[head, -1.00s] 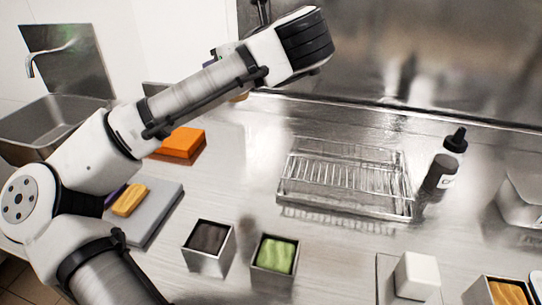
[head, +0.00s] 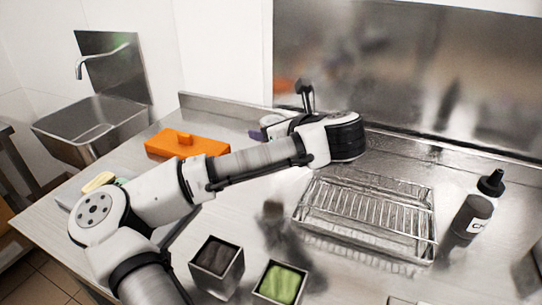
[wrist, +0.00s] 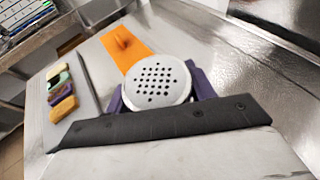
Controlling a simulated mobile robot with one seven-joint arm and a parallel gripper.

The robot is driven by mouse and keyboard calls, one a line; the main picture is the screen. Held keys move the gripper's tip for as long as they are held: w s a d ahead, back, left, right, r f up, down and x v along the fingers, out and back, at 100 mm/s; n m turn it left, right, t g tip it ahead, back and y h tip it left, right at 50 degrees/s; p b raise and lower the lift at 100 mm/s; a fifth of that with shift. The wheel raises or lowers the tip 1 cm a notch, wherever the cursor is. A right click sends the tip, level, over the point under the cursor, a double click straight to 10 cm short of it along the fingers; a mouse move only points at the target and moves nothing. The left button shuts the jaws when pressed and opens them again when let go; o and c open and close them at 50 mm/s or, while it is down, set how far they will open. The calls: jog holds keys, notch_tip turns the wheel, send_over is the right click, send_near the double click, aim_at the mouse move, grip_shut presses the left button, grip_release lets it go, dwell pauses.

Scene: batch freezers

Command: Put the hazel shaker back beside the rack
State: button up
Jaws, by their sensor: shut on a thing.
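The hazel shaker (wrist: 157,86) shows in the wrist view as a round pale lid with several dark holes, seen from above; its body is hidden below the lid. My gripper (wrist: 160,92) is shut on it, with purple fingers on both sides of the lid. In the head view my gripper (head: 257,133) is mostly hidden behind my arm, left of the rack and towards the back wall. The wire rack (head: 368,213) lies on a shallow metal tray on the steel counter. I cannot tell whether the shaker touches the counter.
A dark bottle (head: 472,213) stands right of the rack. Square tins with dark (head: 216,268) and green (head: 282,287) contents stand in front. An orange block (head: 188,144) lies back left, near the sink (head: 92,128). Counter between the rack and my gripper looks clear.

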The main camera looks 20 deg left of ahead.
jog(key=shift+f, duration=3.6)
jog(key=shift+f, duration=0.15)
jog(key=o, duration=1)
jog(key=shift+r, duration=0.25)
jog(key=shift+p+v, duration=0.3)
jog(key=shift+v, duration=0.5)
jog(key=shift+b+v, duration=0.55)
jog(key=shift+v, duration=4.65)
